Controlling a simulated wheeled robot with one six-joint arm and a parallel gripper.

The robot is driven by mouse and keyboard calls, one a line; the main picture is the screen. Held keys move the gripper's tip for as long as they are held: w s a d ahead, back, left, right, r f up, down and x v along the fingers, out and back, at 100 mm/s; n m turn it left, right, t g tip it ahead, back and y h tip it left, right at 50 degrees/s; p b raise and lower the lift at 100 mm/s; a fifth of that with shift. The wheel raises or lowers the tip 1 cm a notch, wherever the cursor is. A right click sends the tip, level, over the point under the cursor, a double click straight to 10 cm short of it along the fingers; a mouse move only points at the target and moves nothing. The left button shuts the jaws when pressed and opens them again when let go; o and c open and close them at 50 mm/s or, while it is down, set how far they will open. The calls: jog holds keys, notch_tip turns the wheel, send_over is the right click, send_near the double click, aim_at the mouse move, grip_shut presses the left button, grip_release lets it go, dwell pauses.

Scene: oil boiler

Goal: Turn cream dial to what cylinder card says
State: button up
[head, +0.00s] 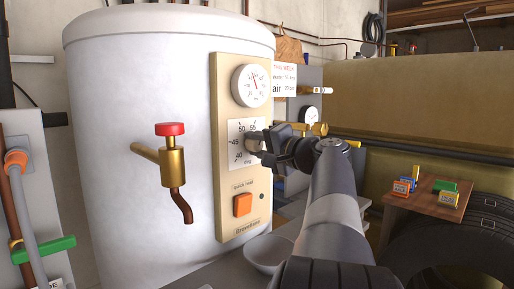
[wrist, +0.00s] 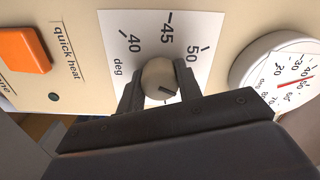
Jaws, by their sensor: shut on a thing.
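The cream dial (wrist: 158,78) is a round knob on a white scale plate marked 40, 45, 50 and "deg". In the head view the plate (head: 240,160) also shows 55. My gripper (wrist: 155,92) is shut on the dial, one finger on each side; in the head view the gripper (head: 260,143) reaches it from the right. A dark mark on the dial points to the lower right in the wrist view, where my gripper hides the scale. A white card (head: 284,80) beside the panel reads "THIS WEEK", "water" and "air"; its water figure is too small to read surely.
Above the dial is a round gauge (head: 252,86); below is an orange quick heat button (head: 243,205). A brass tap with a red handle (head: 170,129) sticks out of the white cylinder (head: 110,110). A bowl (head: 268,252) stands below. Small coloured blocks lie on a wooden stand (head: 420,208).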

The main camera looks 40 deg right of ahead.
jog(key=o, duration=1)
jog(key=shift+c, duration=0.2)
jog(key=shift+s, duration=0.1)
jog(key=s+p, duration=0.1)
jog(key=s, duration=0.9)
jog(key=shift+s+d+p, duration=0.3)
jog(key=shift+d+p, duration=0.1)
jog(key=w, duration=0.3)
jog(key=w+b, duration=0.1)
jog(key=w, duration=0.3)
jog(key=w+a, duration=0.1)
jog(key=w, duration=0.2)
jog(key=shift+w+b, duration=0.3)
jog(key=shift+b, duration=0.05)
jog(key=shift+w, duration=0.2)
jog(key=shift+s+d, duration=0.1)
